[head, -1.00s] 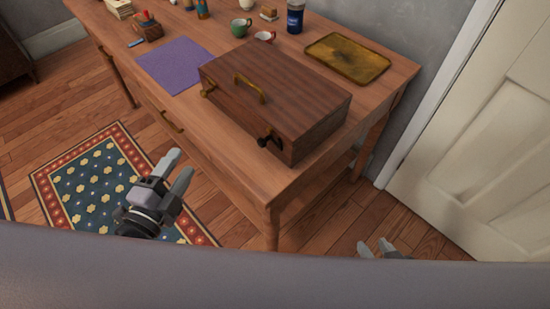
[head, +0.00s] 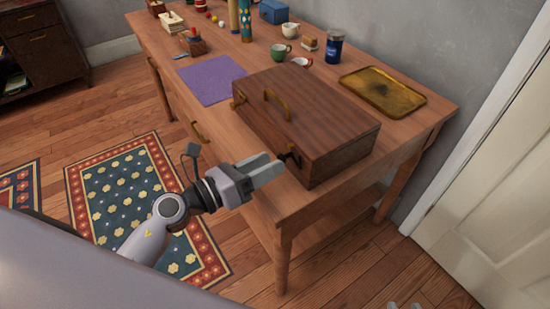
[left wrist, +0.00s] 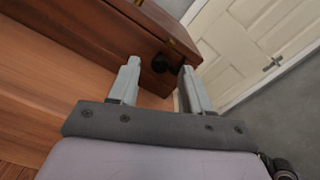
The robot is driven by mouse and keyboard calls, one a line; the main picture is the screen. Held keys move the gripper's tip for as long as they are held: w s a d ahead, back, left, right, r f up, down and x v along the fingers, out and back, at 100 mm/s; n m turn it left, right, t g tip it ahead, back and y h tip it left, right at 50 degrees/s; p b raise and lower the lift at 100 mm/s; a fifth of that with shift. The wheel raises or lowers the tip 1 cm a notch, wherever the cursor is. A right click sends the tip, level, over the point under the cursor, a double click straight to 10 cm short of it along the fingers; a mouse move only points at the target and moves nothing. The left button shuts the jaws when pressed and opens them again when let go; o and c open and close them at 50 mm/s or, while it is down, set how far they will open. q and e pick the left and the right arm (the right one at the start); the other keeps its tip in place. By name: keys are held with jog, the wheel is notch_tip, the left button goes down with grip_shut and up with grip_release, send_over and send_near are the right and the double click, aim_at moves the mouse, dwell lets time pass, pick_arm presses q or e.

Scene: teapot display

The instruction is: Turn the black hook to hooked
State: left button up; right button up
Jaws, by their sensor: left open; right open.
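A brown wooden case (head: 315,110) lies on the wooden table. The black hook (head: 291,156) is on its front face, near the right end, partly hidden by my gripper. In the left wrist view the hook (left wrist: 160,63) is a dark rounded shape between the fingertips, short of them or just beyond; I cannot tell contact or which way it is turned. My left gripper (head: 274,167) is open in front of the hook, its fingers pointing at the case. My right gripper (head: 404,305) shows only fingertips at the bottom edge, open and away from the case.
The case has a brass handle (head: 278,103) and a brass latch (head: 238,101). A purple mat (head: 212,84), cups and a brass tray (head: 382,92) share the table. A white door (head: 490,220) stands at right. Bare table runs along the case's front.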

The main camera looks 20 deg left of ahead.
pick_arm(q)
jog(key=shift+x, duration=1.25)
grip_shut()
